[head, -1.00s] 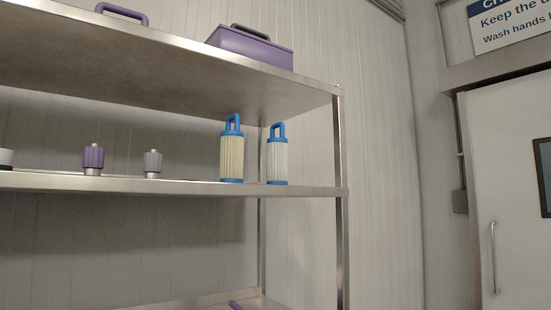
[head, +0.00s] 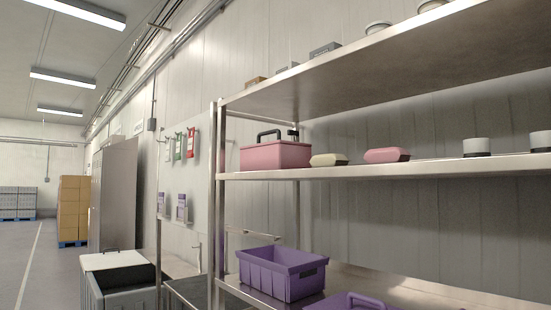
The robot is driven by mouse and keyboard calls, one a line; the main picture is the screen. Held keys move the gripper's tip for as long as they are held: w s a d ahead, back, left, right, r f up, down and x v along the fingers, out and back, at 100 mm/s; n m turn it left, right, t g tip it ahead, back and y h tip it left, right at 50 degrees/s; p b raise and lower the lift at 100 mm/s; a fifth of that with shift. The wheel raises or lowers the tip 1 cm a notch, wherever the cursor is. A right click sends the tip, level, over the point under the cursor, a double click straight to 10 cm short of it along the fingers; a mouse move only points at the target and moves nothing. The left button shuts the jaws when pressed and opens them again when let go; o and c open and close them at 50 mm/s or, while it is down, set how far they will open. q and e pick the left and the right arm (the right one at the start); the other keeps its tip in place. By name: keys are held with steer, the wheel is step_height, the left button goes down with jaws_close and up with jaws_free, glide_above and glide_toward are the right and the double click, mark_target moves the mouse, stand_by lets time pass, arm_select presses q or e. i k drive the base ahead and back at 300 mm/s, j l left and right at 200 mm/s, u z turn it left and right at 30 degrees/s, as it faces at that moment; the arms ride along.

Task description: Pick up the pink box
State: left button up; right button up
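A pink box (head: 275,156) with a dark carrying handle stands upright on the middle shelf (head: 420,169) of a metal rack, near the rack's left end. To its right on the same shelf lie a pale yellow-green item and a pink item. Neither of my grippers shows in the head view.
A purple crate (head: 284,272) and a purple lidded box (head: 352,301) sit on the lower shelf. Rack posts (head: 217,200) stand at the left end. A grey bin (head: 118,285) is left of the rack. Open floor (head: 40,265) lies at far left.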

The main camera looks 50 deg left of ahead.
mark_target(278, 156)
steer(key=u, duration=1.55)
steer(key=i+j, duration=0.1)
steer(key=j, duration=0.3)
steer(key=i+j, duration=0.15)
steer(key=j, duration=0.25)
steer(key=i+j, duration=0.1)
steer(key=j, duration=0.3)
steer(key=i+j, duration=0.15)
steer(key=j, duration=0.3)
steer(key=i+j, duration=0.1)
steer(key=j, duration=0.3)
